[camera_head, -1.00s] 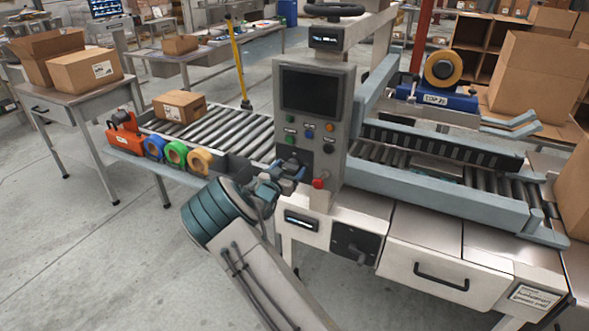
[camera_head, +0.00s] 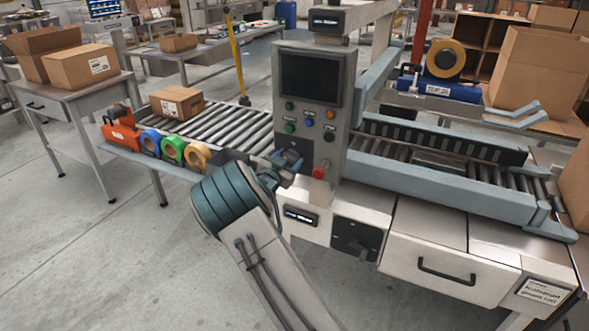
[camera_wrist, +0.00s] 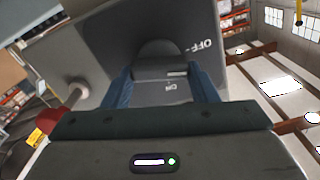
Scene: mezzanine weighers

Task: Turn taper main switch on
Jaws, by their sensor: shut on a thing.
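The taper's grey control panel (camera_head: 345,95) stands upright in mid-picture in the head view, with a dark screen and several coloured buttons. My gripper (camera_head: 289,160) is at the panel's lower left, over a dark plate, and hides the switch there.
A red button (camera_head: 318,173) sits close to the right of my gripper. A black rotary handle (camera_head: 357,240) is on the machine's front below. Tape rolls (camera_head: 172,150) and a roller conveyor (camera_head: 225,125) lie to the left. The floor at left is clear.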

